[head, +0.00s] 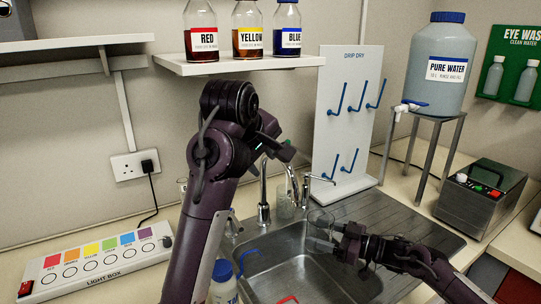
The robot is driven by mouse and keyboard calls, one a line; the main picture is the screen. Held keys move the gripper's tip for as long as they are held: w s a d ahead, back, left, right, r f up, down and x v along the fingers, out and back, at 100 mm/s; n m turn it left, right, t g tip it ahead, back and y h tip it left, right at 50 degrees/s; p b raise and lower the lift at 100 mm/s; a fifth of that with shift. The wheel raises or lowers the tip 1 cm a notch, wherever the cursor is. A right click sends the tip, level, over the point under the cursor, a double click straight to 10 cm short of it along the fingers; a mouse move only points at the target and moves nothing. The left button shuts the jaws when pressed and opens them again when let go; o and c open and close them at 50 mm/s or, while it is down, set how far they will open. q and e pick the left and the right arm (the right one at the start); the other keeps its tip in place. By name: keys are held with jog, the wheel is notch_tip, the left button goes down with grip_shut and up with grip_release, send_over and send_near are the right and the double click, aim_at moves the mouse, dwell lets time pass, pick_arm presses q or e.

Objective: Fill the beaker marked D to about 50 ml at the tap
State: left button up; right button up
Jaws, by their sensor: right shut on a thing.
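My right gripper (336,240) reaches in from the right over the sink (290,262) and is shut on a clear glass beaker (320,218). No letter or scale on this beaker can be read, and no water level can be made out. The chrome tap (264,212) stands behind the sink, its curved spout to the left of the beaker. My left gripper (281,146) is raised above the tap, near its top; its fingers are too small and dark to tell open from shut. Another clear glass (285,206) stands behind the spout.
A blue-capped bottle (222,271) stands at the sink's left, partly hidden by my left arm. The drip-dry board (343,120), pure water tank (439,65) and grey box (480,195) stand right. The light box (95,262) lies left. Reagent bottles line the shelf (240,64).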

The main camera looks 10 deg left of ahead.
pick_arm(q)
jog(key=shift+s+d+r+m+t+h, duration=0.25)
jog(key=shift+s+d+r, duration=0.1)
jog(key=shift+d+r, duration=0.15)
jog(key=shift+s+d+r+m+t+h, duration=0.15)
jog(key=shift+s+d+r+t+h, duration=0.15)
jog(key=shift+d, duration=0.25)
